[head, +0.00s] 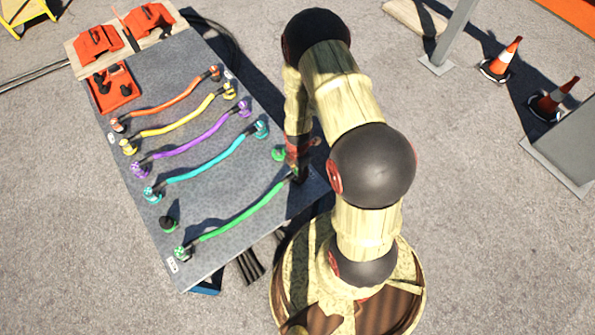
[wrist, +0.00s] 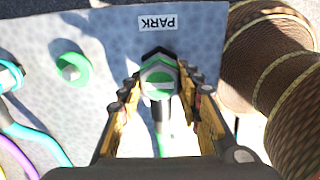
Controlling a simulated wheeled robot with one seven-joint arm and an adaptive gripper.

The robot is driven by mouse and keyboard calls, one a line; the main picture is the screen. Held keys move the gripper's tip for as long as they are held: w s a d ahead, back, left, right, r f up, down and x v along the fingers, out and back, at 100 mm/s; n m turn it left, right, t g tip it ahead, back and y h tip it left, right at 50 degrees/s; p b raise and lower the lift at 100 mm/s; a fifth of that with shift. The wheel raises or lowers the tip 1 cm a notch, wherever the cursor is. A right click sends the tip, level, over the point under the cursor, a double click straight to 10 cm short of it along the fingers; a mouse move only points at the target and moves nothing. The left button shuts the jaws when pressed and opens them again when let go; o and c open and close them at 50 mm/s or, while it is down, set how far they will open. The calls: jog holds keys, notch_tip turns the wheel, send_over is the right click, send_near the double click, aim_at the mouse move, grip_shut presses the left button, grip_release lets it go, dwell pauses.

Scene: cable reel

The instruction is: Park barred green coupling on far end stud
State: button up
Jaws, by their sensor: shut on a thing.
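The green coupling (wrist: 160,78) has a hexagonal pale face and sits between my fingers in the wrist view; I cannot make out bars on it. My gripper (wrist: 162,92) is shut on it. The green cable (head: 243,215) runs from it across the board to a green coupling (head: 183,252) at the lower left. A dark stud-like part (wrist: 158,53) shows just beyond the held coupling, below the PARK label (wrist: 157,22); I cannot tell whether they touch. A green socket with a grey centre (wrist: 72,68) stands apart to the left, also in the head view (head: 278,154).
Orange, yellow, purple and cyan cables (head: 205,160) lie across the grey board (head: 160,75). A black stud (head: 169,222) stands at its lower left. An orange tray (head: 114,90) and orange cases (head: 98,42) lie at the far end.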

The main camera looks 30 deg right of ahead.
jog(key=shift+f, duration=0.45)
dwell(0.3)
jog(key=o, duration=1.3)
jog(key=shift+o, duration=0.4)
notch_tip(320, 180, up, 12)
